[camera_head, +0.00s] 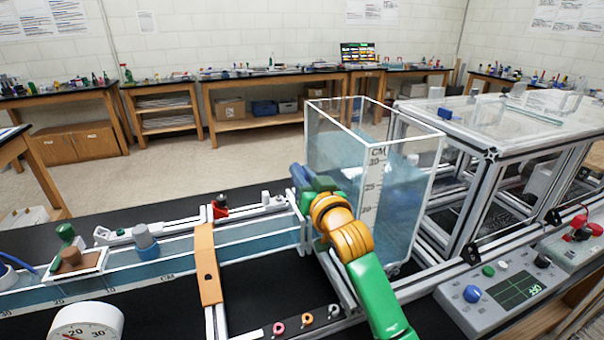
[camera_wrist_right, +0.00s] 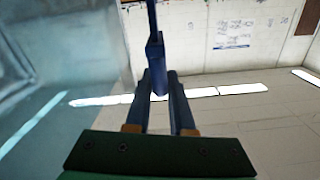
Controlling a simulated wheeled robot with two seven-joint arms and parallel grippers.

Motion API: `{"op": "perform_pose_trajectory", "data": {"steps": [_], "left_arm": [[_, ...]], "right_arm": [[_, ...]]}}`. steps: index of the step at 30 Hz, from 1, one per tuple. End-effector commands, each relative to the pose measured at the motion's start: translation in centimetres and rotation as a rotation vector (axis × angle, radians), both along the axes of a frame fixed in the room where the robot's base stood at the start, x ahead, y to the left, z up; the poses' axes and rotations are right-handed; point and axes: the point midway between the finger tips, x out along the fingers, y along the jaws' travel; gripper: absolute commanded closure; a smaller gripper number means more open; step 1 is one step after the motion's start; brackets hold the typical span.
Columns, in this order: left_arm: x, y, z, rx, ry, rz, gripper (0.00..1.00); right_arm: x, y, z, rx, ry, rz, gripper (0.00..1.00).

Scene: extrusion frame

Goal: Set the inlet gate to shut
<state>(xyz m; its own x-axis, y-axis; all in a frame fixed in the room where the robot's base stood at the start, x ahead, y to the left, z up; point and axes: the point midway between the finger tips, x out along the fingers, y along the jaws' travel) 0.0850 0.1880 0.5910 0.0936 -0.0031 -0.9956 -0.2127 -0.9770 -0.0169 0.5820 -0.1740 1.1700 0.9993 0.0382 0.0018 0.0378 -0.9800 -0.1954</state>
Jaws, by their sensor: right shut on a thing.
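My right gripper (camera_head: 305,183) is at the left side of the clear water tank (camera_head: 405,165), above the end of the flume channel (camera_head: 262,231). In the right wrist view its two dark fingers (camera_wrist_right: 160,88) are closed around a blue handle (camera_wrist_right: 154,52), which has a narrow stem. I take the handle to be that of the inlet gate, where the channel meets the tank. The gate plate is largely hidden by my gripper and arm, and I cannot tell its setting. Water shows in both tank and channel. My left gripper is not in view.
An orange clamp bar (camera_head: 208,263) crosses the channel. A grey control box (camera_head: 500,290) with knobs and a display stands at right, beside an aluminium extrusion frame (camera_head: 490,165). A round dial (camera_head: 87,322) is at the front left. Coloured rings lie on the black bench.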

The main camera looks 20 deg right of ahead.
Motion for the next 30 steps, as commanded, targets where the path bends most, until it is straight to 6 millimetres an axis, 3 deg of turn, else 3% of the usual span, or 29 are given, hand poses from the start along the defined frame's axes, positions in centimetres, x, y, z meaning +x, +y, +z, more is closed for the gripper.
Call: {"op": "perform_pose_trajectory", "data": {"steps": [8, 18, 28, 29, 30], "left_arm": [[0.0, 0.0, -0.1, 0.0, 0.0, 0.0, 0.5], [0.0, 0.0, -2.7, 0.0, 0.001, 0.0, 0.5], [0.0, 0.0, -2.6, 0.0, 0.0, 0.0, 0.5], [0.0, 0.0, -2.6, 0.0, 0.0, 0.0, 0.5], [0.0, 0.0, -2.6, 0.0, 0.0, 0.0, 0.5]], "right_arm": [[0.0, 0.0, -0.1, 0.001, 0.001, 0.0, 1.0], [0.0, 0.1, -5.5, 0.002, 0.004, 0.002, 1.0], [0.0, 0.1, -5.8, 0.002, 0.009, 0.001, 1.0], [0.0, 0.1, -5.8, 0.002, 0.01, 0.001, 0.71], [0.0, 0.1, -5.8, 0.001, 0.009, 0.002, 0.6]]}}
